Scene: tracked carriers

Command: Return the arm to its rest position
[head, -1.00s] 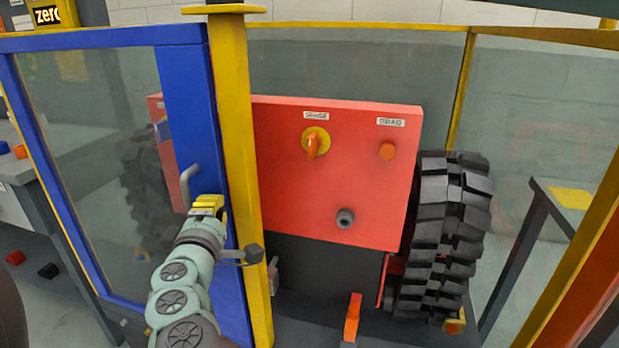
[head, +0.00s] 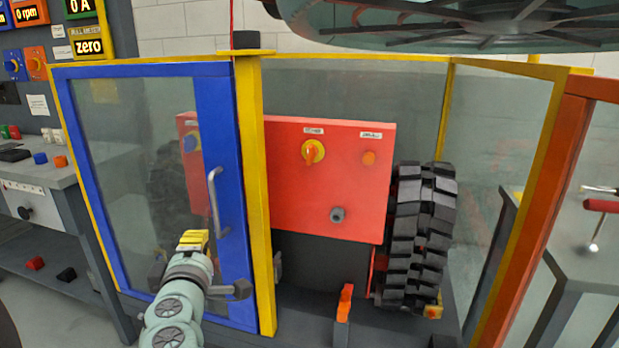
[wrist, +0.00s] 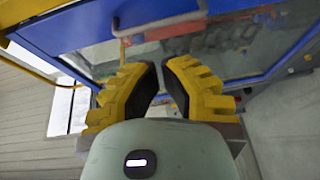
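My gripper (head: 193,240) has yellow fingers and is at the lower left of the head view, in front of the blue-framed glass door (head: 217,120). It is apart from the grey door handle (head: 213,190), to its lower left. In the wrist view my gripper (wrist: 157,88) shows two yellow fingers with dark pads. A gap lies between the pads and nothing is held in it. The handle also shows in the wrist view (wrist: 160,25), beyond the fingertips.
A red panel box (head: 330,190) with a black track (head: 425,230) stands inside the yellow-posted enclosure. A grey bench (head: 35,170) with small coloured blocks is at the left. A table (head: 590,240) with tools is at the right. Floor shows at the lower left.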

